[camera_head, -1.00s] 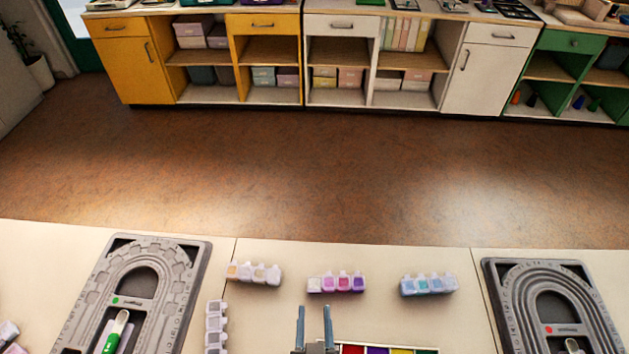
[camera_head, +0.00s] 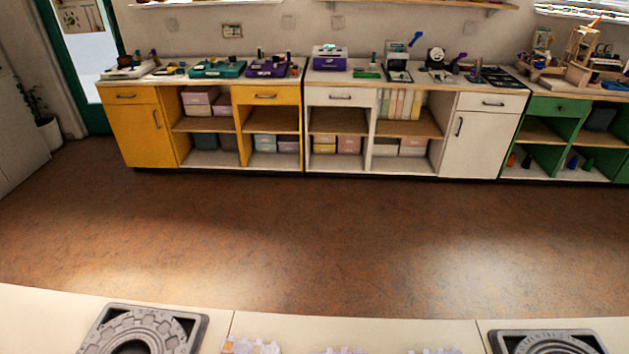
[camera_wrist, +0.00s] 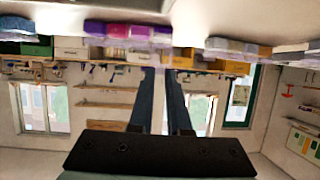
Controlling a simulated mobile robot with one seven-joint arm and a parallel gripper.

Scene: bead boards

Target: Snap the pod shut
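The pods are small clear blocks in short rows on the pale table (camera_head: 330,328). In the head view only the tops of the left row (camera_head: 250,346), middle row (camera_head: 345,351) and right row (camera_head: 433,351) show at the bottom edge. In the upside-down wrist view, a pink and purple row (camera_wrist: 128,31) lies just beyond my fingertips, with a bluish row (camera_wrist: 58,27) to the left and a pale row (camera_wrist: 236,47) to the right. My gripper (camera_wrist: 161,72) is open and empty, a gap between its fingers. I cannot tell which pod lids are open.
Grey bead boards stand at the left (camera_head: 190,328) and right (camera_head: 548,340) of the table. Brown floor (camera_head: 300,240) lies between the table and the far cabinets (camera_head: 340,97), which carry tools and boxes.

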